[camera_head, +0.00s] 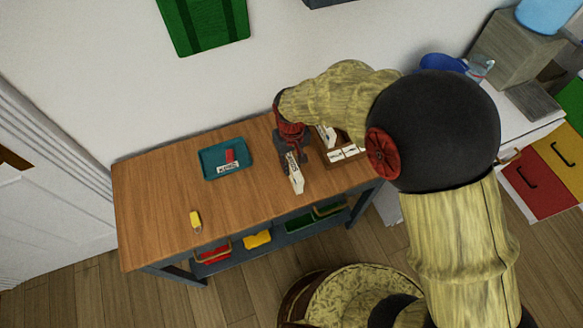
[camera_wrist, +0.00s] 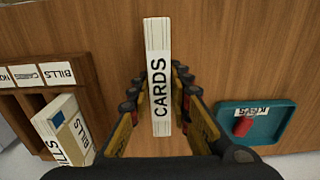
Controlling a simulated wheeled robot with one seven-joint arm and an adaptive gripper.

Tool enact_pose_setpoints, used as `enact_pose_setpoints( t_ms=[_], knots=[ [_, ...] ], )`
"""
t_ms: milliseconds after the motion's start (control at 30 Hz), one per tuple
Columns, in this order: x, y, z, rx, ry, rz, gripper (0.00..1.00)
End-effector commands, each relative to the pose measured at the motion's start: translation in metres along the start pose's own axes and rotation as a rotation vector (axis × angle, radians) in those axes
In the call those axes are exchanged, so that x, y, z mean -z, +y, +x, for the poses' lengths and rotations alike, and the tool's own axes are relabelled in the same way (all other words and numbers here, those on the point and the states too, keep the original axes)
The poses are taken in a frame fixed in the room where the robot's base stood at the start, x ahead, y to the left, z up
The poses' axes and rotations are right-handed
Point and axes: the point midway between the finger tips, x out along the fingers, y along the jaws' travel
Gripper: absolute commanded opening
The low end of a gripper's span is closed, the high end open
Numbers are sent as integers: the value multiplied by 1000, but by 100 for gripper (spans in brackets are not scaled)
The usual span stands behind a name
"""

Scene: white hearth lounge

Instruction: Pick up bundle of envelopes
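A white bundle of envelopes (camera_head: 296,181) with a CARDS label lies over the wooden table. In the wrist view the bundle (camera_wrist: 158,42) is upright in the picture, between my two fingers. My gripper (camera_wrist: 160,88) is open around it, with a small gap showing on each side. In the head view my gripper (camera_head: 289,150) is above the table at the bundle's far end, partly hidden by my arm.
The wooden sorter (camera_wrist: 88,92) has labelled slots, one reading BILLS. A teal tray (camera_head: 208,171) with a red object and a KEYS label (camera_wrist: 250,112) stands left of the bundle in the head view. A yellow object (camera_head: 195,219) lies near the front edge. The table's left part is mostly clear.

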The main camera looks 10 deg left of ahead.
Motion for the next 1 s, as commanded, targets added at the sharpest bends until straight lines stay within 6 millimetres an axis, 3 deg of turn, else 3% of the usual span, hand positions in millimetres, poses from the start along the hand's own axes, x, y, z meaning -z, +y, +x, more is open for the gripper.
enact_pose_setpoints(
  t_ms=[300,767,1000],
  knots=[
    [0,0,0,0,0,0,0],
    [0,0,-2,0,1,0,0],
    [1,0,-23,0,2,0,0]
  ],
)
